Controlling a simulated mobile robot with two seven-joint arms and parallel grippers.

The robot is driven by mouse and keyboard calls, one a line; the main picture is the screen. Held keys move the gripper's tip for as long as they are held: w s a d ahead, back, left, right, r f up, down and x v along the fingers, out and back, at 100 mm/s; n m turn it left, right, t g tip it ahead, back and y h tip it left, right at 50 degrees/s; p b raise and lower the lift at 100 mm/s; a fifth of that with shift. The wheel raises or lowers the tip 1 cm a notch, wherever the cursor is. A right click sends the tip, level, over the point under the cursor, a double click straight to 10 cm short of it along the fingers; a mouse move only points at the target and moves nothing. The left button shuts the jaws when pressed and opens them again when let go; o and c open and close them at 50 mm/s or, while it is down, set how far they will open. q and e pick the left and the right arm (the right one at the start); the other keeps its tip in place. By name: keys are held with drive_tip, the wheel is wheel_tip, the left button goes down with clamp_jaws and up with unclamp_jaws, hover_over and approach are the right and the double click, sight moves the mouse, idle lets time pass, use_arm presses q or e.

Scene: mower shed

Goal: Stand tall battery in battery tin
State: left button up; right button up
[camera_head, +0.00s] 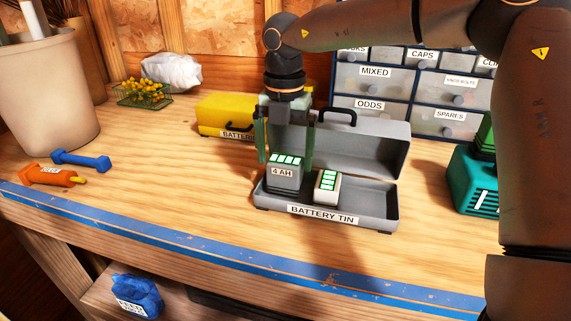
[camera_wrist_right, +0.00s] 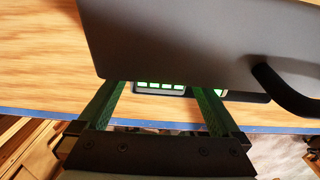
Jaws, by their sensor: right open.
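The grey battery tin (camera_head: 379,207), labelled on its front, stands open on the bench with its lid (camera_head: 373,148) raised at the back. A tall grey battery marked 4 AH (camera_head: 284,178) stands upright in the tin's left part, green bars on top. A shorter pale battery (camera_head: 327,188) with green bars sits right of it in the tin. My right gripper (camera_head: 285,160) is open, pointing down just above the tall battery, its green fingers apart. In the right wrist view, the tall battery's top (camera_wrist_right: 160,86) shows between the fingers (camera_wrist_right: 158,108), beyond the lid (camera_wrist_right: 180,40). My left gripper is out of view.
A yellow battery case (camera_head: 222,113) stands behind the tin at left. A teal charger-like box (camera_head: 474,183) is at right, and a drawer cabinet (camera_head: 375,78) stands behind. A blue tool (camera_head: 81,160) and orange tube (camera_head: 50,175) lie left. The bench between is clear.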

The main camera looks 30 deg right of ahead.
sight(285, 160)
wheel_tip(285, 160, up, 9)
drive_tip(key=p, duration=0.1)
drive_tip(key=shift+p, duration=0.3)
drive_tip(key=shift+s, duration=0.1)
